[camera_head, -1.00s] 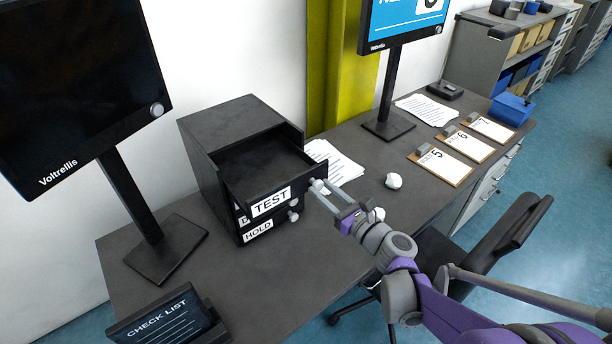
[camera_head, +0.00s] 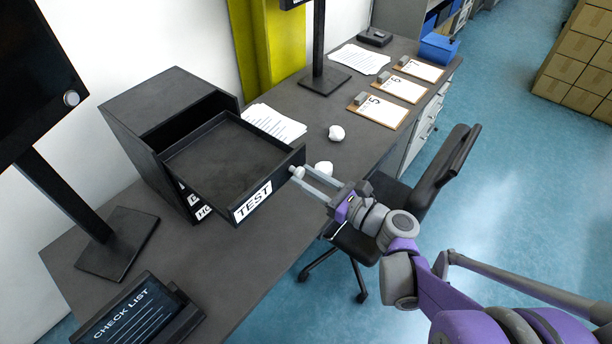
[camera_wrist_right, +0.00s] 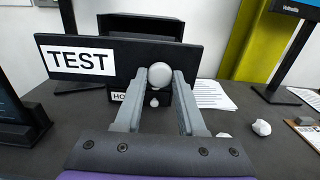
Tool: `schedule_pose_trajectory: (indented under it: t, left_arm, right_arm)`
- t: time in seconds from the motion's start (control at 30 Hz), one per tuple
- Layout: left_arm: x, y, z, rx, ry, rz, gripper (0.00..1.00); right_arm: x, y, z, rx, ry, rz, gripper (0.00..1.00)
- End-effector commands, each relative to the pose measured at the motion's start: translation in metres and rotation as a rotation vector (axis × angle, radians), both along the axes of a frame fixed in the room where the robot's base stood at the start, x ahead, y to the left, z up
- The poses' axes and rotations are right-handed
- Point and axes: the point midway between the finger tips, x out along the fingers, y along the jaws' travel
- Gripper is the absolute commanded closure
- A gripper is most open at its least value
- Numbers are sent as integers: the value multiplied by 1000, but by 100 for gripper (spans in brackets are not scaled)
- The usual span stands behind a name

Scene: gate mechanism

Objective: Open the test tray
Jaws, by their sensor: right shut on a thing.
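The test tray (camera_head: 222,160) is the top drawer of a dark cabinet (camera_head: 165,100). It is pulled well out and its inside looks empty. Its front carries a white TEST label (camera_head: 253,201), which also shows in the right wrist view (camera_wrist_right: 77,60). My right gripper (camera_head: 299,174) is shut on the tray's round knob (camera_wrist_right: 160,74), with a finger on each side of it in the right wrist view. Below, the HOLD drawer with its own knob (camera_wrist_right: 154,101) is mostly hidden in the head view. My left gripper is not in view.
A CHECK LIST screen (camera_head: 135,310) stands at the desk's near left. Loose papers (camera_head: 274,122), crumpled paper (camera_head: 336,132) and clipboards (camera_head: 378,110) lie to the right of the cabinet. A chair (camera_head: 430,185) stands by the desk.

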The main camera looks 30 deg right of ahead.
Motion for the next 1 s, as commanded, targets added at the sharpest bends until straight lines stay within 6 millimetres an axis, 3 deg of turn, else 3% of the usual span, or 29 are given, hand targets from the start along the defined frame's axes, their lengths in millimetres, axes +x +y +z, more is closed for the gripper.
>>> schedule_pose_trajectory:
  t: [0.03,0.2,0.57,1.0]
  left_arm:
    - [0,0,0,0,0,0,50]
    - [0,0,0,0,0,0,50]
    - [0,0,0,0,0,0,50]
    - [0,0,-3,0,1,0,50]
  right_arm:
    - [0,1,0,0,1,1,59]
    - [0,0,0,0,0,1,31]
    - [-4,-2,0,-1,0,-2,31]
    - [-71,-28,0,-1,0,-7,31]
